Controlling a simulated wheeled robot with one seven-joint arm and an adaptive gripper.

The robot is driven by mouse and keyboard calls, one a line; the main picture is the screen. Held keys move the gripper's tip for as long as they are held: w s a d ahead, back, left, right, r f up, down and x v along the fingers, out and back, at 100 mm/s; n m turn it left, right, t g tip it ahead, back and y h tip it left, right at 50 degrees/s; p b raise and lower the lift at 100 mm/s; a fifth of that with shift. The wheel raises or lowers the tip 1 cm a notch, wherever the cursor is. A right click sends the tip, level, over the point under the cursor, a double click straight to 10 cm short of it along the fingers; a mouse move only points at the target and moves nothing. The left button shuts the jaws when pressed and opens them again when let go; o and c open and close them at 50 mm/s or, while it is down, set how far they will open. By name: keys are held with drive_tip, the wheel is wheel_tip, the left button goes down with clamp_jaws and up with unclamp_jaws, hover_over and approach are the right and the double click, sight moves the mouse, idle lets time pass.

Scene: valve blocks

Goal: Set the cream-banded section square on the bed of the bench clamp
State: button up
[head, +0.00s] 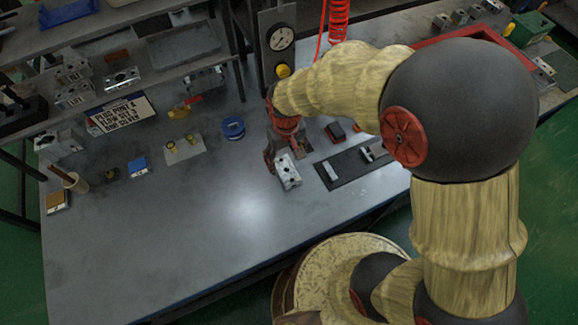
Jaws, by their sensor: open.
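A silver block with dark holes (288,172) lies on the grey bench top, right under my gripper. I cannot make out a cream band on it at this size. My gripper (283,154) is open, pointing down at the block's far end; its fingers are small and partly hidden, so I cannot tell whether they touch the block. To the right is a dark flat plate (350,176) with a pale bar and a silver piece on it. It may be the bench clamp, but I cannot be sure; my arm hides part of that area.
A round gauge (281,38) on an upright panel stands behind my gripper. A blue ring-shaped item (233,128), a small plate with brass fittings (184,149) and a printed sign (121,112) sit to the left. The front middle of the bench (200,235) is clear.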

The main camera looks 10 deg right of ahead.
sight(286, 169)
drive_tip(key=shift+f, duration=0.9)
wheel_tip(286, 169, down, 5)
drive_tip(key=shift+s+a+r+b, duration=0.1)
drive_tip(key=shift+s+b, duration=0.05)
drive_tip(key=shift+b, duration=1.05)
drive_tip(key=shift+c, duration=0.9)
drive_tip(key=c, duration=1.5)
drive_tip(key=shift+r, duration=0.1)
clamp_jaws()
